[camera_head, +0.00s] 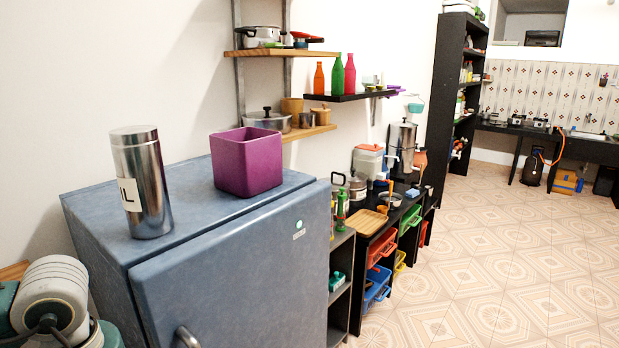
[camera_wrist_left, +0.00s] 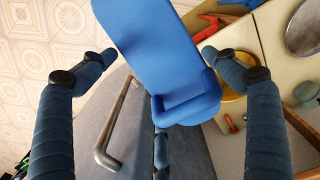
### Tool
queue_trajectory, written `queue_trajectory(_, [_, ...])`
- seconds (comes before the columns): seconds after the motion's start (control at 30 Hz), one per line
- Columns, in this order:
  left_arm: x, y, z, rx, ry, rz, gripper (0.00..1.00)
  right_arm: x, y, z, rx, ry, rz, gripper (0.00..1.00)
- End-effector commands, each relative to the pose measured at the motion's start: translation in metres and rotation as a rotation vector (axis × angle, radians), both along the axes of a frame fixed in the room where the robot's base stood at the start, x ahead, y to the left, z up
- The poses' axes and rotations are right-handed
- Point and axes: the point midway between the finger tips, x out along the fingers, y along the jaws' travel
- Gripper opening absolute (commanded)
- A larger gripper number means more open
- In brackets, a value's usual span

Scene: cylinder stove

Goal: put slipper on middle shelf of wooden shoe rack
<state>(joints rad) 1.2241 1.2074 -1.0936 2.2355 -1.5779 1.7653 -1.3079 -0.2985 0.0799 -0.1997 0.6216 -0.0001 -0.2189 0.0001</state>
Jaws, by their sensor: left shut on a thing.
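In the left wrist view a blue slipper (camera_wrist_left: 160,60) lies between the fingers of my left gripper (camera_wrist_left: 160,56). The gripper is shut on it, with a fingertip at each side edge and a third finger below its lower end. The slipper's raised, curved end points down in that picture. The slipper and the left gripper do not show in the head view. My right gripper is in neither view. I do not make out a wooden shoe rack in either view.
A blue-grey fridge (camera_head: 240,275) stands close in front, bearing a metal canister (camera_head: 145,190) and a purple box (camera_head: 246,162). Its handle (camera_wrist_left: 118,125) shows below the slipper. Beyond are a dark counter (camera_head: 368,222) and wall shelves (camera_head: 310,133). The tiled floor (camera_head: 490,270) at right is clear.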

Motion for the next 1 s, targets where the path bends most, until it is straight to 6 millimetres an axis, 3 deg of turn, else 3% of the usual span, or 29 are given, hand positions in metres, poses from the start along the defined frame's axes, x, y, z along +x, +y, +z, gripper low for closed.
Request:
queue_trajectory(0.03, [0.004, -0.025, -0.008, -0.001, -0.007, -0.164, 0.55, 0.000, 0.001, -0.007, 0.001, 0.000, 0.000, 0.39])
queue_trajectory(0.1, [0.004, -0.048, -0.014, 0.002, -0.004, -0.366, 0.55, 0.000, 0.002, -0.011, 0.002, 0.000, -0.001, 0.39])
queue_trajectory(0.3, [0.001, -0.084, -0.023, 0.002, 0.000, -0.728, 0.55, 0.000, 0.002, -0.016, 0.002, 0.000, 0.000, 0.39])
queue_trajectory(0.5, [-0.002, -0.094, -0.025, -0.003, 0.004, -0.841, 0.55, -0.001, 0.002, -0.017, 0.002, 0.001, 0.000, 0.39])
queue_trajectory(1.0, [-0.002, -0.093, -0.025, -0.003, 0.004, -0.837, 0.55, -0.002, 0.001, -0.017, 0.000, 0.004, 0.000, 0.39])
